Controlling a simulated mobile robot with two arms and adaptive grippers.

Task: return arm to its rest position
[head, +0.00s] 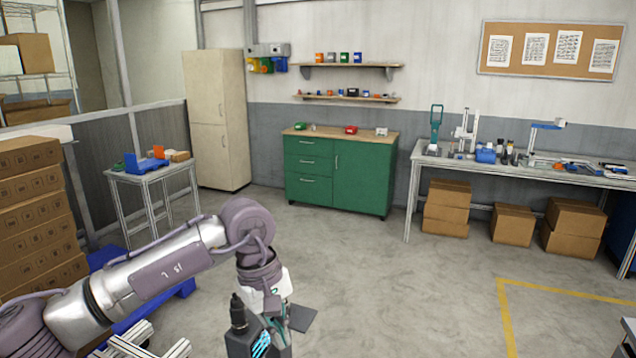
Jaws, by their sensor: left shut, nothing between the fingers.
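My left arm (165,277) comes in from the lower left, bends at a rounded joint, and points down at the bottom centre. My left gripper (276,335) hangs over the floor there, shut and empty, partly hidden by its own wrist parts and cut by the bottom edge. It touches no furniture. My right gripper is not in view. No film reel can be made out.
A small table (150,176) with blue and orange items stands left, near stacked cartons (38,215). A green cabinet (336,180) stands at the back. A long workbench (525,174) lines the right. The middle floor is clear.

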